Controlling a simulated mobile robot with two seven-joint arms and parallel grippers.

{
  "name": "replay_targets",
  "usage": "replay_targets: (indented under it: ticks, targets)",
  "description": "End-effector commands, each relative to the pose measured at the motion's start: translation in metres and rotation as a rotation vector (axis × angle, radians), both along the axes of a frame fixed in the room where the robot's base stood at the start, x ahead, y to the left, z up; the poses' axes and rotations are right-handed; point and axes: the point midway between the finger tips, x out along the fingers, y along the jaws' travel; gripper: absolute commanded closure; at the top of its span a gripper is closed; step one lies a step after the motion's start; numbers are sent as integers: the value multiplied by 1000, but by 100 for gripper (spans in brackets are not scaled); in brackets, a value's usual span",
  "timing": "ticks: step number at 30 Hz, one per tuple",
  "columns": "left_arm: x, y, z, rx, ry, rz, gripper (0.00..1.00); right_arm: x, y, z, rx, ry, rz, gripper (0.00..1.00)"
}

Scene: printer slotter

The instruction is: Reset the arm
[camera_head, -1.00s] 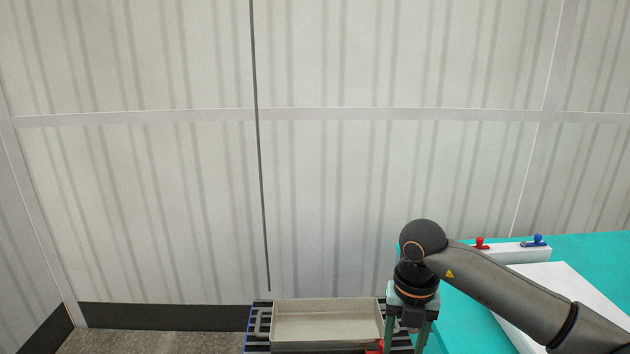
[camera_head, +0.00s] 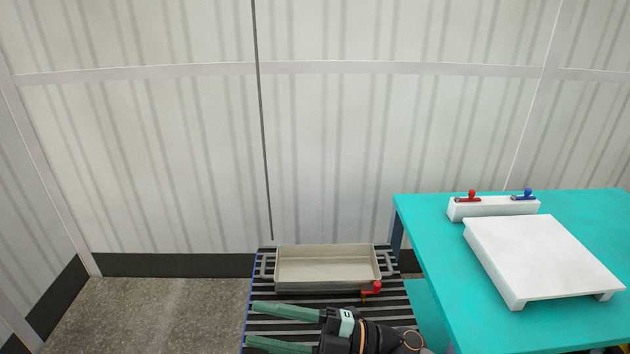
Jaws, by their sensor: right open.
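My right gripper (camera_head: 258,326) shows at the bottom of the head view, pointing left. Its two green fingers are spread wide with nothing between them. It is over the black slatted surface (camera_head: 300,298), in front of the beige tray. My left gripper is not in view.
A beige tray (camera_head: 325,282) with side handles stands on the slatted surface and looks empty. A red part (camera_head: 371,289) is at its front right corner. A teal table (camera_head: 440,267) at right bears a white platform (camera_head: 540,255) and a white block (camera_head: 494,208) with red and blue parts.

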Motion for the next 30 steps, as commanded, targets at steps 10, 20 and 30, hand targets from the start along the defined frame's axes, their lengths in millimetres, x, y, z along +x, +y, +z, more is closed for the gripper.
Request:
replay_targets:
  ticks: [10,20,30]
  targets:
    - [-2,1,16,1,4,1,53,42,-115,-75,322,638,-745,46]
    - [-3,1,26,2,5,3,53,-65,-219,-235,171,1301,-1245,46]
    - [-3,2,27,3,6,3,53,-120,-237,-271,85,1498,-1329,46]
